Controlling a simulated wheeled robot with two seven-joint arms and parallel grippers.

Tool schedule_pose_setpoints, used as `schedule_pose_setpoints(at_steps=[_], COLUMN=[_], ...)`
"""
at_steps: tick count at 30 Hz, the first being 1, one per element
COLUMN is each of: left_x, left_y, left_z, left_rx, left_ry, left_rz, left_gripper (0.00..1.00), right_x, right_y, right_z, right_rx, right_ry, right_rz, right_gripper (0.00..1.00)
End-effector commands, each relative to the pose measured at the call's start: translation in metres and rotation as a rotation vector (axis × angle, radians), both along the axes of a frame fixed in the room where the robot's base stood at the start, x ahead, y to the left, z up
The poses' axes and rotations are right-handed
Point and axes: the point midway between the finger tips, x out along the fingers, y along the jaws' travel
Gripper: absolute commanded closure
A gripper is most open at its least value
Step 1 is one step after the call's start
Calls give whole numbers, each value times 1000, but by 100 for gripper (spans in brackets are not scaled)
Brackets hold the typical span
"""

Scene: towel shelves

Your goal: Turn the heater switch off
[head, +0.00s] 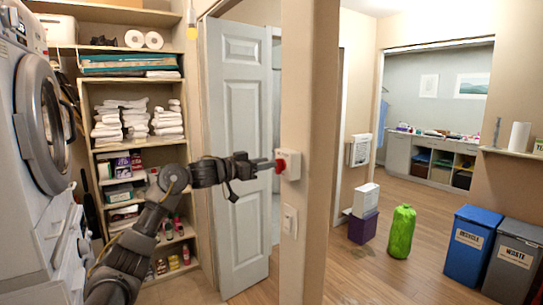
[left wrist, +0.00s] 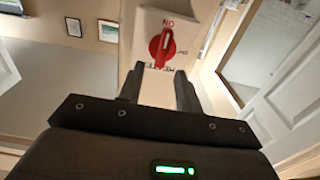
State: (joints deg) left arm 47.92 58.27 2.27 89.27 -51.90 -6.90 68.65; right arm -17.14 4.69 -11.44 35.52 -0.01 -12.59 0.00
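The heater switch is a white box (head: 291,161) on the edge of the beige wall post, with a red knob (head: 280,166) on its front. In the left wrist view the red knob (left wrist: 162,47) sits on the white plate (left wrist: 184,22), printed in red with upside-down lettering. "ON" is at the top of that picture, smaller lettering is at the right, and the knob's grip lies about upright, in line with "ON". My left gripper (left wrist: 158,76) is open, its fingers apart just short of the knob. In the head view my left gripper (head: 262,166) points at the knob. My right gripper is not in view.
A light wall switch (head: 290,220) is below the heater switch. A white door (head: 240,150) stands behind my arm. Shelves with towels (head: 137,120) and a washer (head: 42,120) are at left. A green bag (head: 400,232) and bins (head: 474,247) stand at right.

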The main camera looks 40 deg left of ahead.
Motion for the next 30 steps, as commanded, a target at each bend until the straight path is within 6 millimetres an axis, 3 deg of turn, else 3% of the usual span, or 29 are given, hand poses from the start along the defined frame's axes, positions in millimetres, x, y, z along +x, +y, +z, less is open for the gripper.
schedule_pose_setpoints(at_steps=[6, 17, 25, 30], left_x=[24, 28, 28, 28], left_y=[-7, -8, -8, -8], left_z=[1, -1, -1, -1], left_rx=[-1, 1, 1, 2], left_ry=[0, 0, 0, -1], left_rz=[0, 1, 1, 1], left_gripper=[65, 65, 100, 100], right_x=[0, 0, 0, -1], right_y=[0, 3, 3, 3], right_z=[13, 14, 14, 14], right_rx=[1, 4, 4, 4], right_ry=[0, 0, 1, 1], right_rz=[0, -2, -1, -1], right_gripper=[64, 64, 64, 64])
